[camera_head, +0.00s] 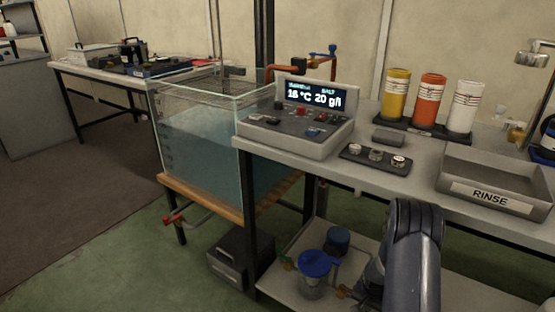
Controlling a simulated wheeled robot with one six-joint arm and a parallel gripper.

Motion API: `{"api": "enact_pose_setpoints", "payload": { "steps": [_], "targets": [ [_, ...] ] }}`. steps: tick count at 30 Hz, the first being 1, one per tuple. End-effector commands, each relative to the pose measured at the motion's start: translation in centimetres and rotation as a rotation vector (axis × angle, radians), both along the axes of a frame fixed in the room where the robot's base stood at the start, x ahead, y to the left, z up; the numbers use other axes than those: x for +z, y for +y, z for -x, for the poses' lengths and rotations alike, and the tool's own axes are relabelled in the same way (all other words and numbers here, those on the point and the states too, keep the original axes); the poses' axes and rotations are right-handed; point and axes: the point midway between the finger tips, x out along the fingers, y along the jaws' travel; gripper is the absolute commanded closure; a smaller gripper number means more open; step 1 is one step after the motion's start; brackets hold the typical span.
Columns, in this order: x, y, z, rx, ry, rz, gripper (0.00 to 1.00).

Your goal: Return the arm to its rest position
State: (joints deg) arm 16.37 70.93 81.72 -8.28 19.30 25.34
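Part of my arm (408,255), dark grey and bulky, rises at the lower right, in front of the bench. It hides part of the lower shelf. My gripper is not in view, so I cannot see whether it holds anything. Three cylinders stand in a dark rack on the bench: a yellow one (396,96), an orange one (431,104) and a white one (465,108). All three are upright.
The grey bench (375,185) carries a control box (296,126) reading 16 °C and 20 g/l, a small dark tray (375,158) and a RINSE tray (497,190). A glass water tank (205,130) stands left. A blue-lidded jar (315,270) sits below.

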Motion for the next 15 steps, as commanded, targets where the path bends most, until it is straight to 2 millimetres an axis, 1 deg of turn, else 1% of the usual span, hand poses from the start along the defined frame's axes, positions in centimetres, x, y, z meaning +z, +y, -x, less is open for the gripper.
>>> {"api": "enact_pose_setpoints", "payload": {
  "steps": [1, 3, 6, 10, 15],
  "targets": [
    [2.1, 0.0, -0.2, 0.000, -0.009, 0.003, 1.00],
    [3.3, 0.1, 0.0, 0.000, -0.008, 0.002, 1.00],
    [4.6, 0.3, 0.2, 0.001, -0.007, 0.002, 1.00],
    [5.5, 0.4, 0.4, 0.001, -0.006, 0.002, 1.00],
    [5.5, 0.4, 0.5, 0.001, -0.005, 0.001, 1.00]
  ]
}}
